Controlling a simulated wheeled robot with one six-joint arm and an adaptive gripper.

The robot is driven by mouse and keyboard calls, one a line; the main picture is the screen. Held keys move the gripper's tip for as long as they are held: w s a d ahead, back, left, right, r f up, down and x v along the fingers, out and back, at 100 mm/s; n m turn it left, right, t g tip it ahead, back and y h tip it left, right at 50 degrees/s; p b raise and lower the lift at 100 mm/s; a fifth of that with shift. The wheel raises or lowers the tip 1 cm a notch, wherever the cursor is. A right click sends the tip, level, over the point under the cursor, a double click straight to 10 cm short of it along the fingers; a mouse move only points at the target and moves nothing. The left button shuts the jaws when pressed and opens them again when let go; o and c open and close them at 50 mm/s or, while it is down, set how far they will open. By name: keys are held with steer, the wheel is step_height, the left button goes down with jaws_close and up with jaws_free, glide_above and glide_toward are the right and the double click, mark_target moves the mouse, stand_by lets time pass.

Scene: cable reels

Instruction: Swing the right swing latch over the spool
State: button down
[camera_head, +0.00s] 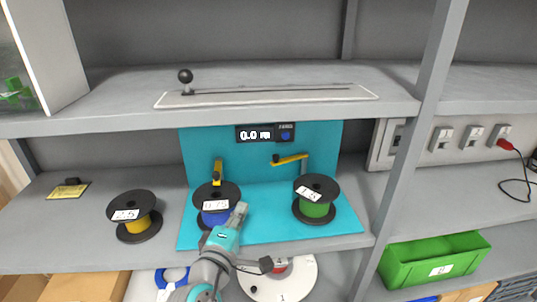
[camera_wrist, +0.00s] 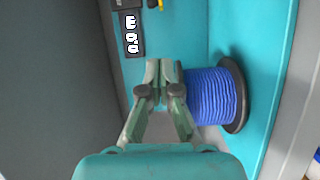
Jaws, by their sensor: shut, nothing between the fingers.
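The right swing latch (camera_head: 290,159) is a yellow bar with a black knob at its left end, on the teal back panel. It points left, behind and clear of the green spool (camera_head: 315,209), which stands upright on the teal base. The left swing latch (camera_head: 217,170) is also yellow and stands behind the blue spool (camera_head: 216,217). My gripper (camera_head: 241,210) is shut and empty, just right of the blue spool and lower than the right latch. In the wrist view my gripper (camera_wrist: 161,70) has its fingers together beside the blue spool (camera_wrist: 212,95); contact cannot be told.
A yellow spool (camera_head: 140,222) stands on the shelf at left. A small display (camera_head: 264,133) hangs on the teal panel, under the upper shelf (camera_head: 130,112). A grey upright post (camera_head: 420,120) rises at right. A green bin (camera_head: 432,262) sits lower right.

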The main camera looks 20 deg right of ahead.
steer(key=shift+h, duration=0.3)
steer(key=x, duration=1.4)
steer(key=r+x, duration=0.1)
steer(key=x, duration=0.6)
steer(key=shift+r, duration=0.15)
steer(key=shift+s, duration=0.15)
